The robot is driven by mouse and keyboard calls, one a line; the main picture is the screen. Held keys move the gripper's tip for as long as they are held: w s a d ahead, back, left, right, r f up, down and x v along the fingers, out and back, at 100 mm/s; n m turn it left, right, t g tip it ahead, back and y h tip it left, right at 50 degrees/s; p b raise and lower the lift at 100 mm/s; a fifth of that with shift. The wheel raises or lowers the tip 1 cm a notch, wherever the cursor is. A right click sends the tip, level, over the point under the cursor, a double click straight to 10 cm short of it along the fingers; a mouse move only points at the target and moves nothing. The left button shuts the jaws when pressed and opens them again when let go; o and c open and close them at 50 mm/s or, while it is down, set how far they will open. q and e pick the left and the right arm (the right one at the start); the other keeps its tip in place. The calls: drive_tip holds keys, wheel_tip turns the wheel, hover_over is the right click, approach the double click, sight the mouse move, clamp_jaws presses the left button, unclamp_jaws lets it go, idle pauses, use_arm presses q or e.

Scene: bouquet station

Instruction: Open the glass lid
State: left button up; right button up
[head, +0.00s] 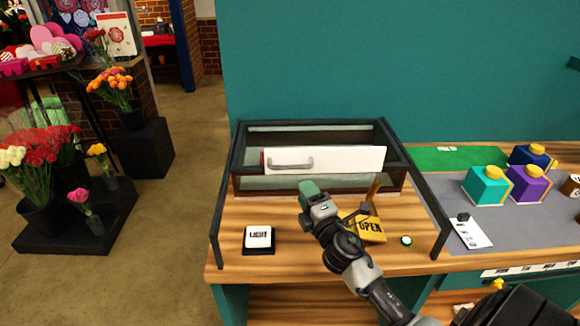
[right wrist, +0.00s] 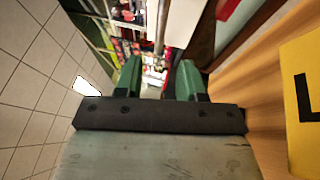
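The glass case with its dark-framed lid (head: 311,125) stands on the wooden counter in the head view. Dark side bars slope down from it towards the counter's front. A white panel (head: 345,159) with a grey bar handle (head: 290,164) lies across the front of the case. My right gripper (head: 308,188) is in front of and below the handle, apart from it as far as I can tell. In the right wrist view its two green fingers (right wrist: 159,78) are spread with nothing between them. My left gripper is not in view.
A yellow OPEN sign (head: 369,228) stands close to the right of my right gripper. A LIGHT switch (head: 258,238) and a small green button (head: 406,241) are on the counter. Flowers (head: 42,160) stand on the left.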

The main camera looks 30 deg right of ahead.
sight(290, 167)
drive_tip(key=p+x, duration=0.1)
drive_tip(key=x, duration=0.9)
drive_tip(key=shift+a+f+p, duration=0.1)
drive_tip(key=shift+p, duration=0.2)
drive_tip(key=shift+c, duration=0.4)
clamp_jaws()
